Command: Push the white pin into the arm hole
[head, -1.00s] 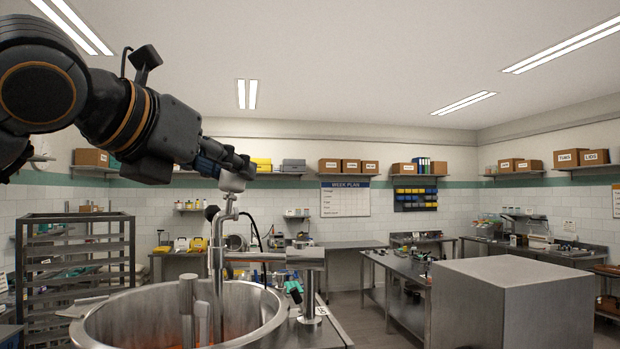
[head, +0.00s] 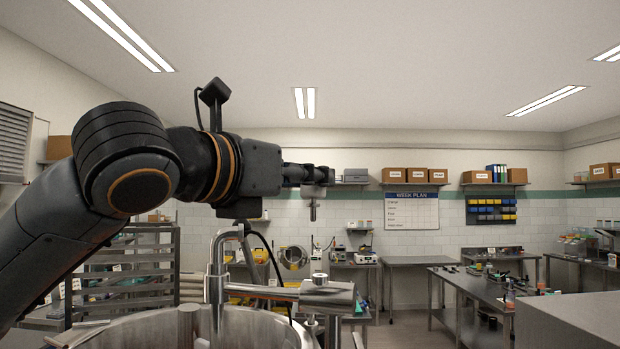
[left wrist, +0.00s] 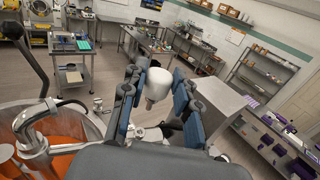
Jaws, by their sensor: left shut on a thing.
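My left gripper (head: 318,176) is shut on the white pin (head: 313,210), whose narrow grey shank hangs down below the fingers. In the left wrist view the pin's rounded white head (left wrist: 157,84) sits between the two blue-padded fingers (left wrist: 160,103). The steel arm (head: 335,299) lies level beside the kettle, with a short round collar (head: 320,279) on its top. The pin is above this collar, with a clear gap between them in the head view. The hole's opening cannot be made out. My right gripper is not in view.
The steel kettle (head: 270,328) with orange contents (left wrist: 62,132) is below and to the left of the gripper. A bent steel pipe (head: 216,265) rises from it, with a black cable nearby. A steel block (head: 575,325) is at the right. The air around the pin is clear.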

